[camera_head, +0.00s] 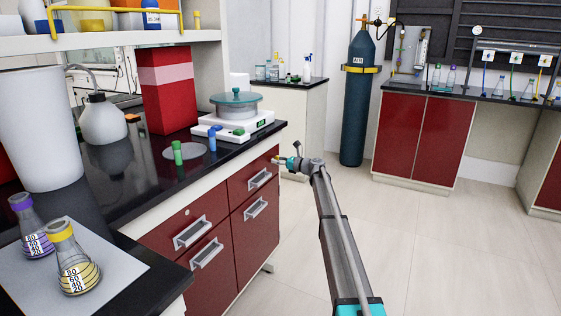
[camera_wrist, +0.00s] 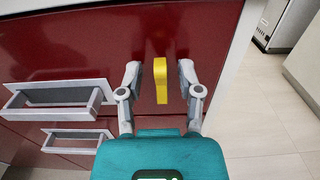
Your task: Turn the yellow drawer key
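The yellow drawer key (camera_wrist: 160,82) stands out from the red drawer front (camera_wrist: 60,50) and looks roughly upright in the wrist view. My gripper (camera_wrist: 159,74) is open, with one finger on each side of the key. A gap shows between the key and each finger. In the head view my gripper (camera_head: 281,160) is at the upper right corner of the right-hand drawer (camera_head: 240,186), just under the counter edge. Only a small bit of yellow shows at its tip there.
Drawer handles (camera_wrist: 58,93) project to the left of the key. Above, the black counter (camera_head: 130,190) holds a balance (camera_head: 233,127), a red box (camera_head: 167,95) and flasks (camera_head: 75,270). The floor (camera_head: 430,240) to the right is clear.

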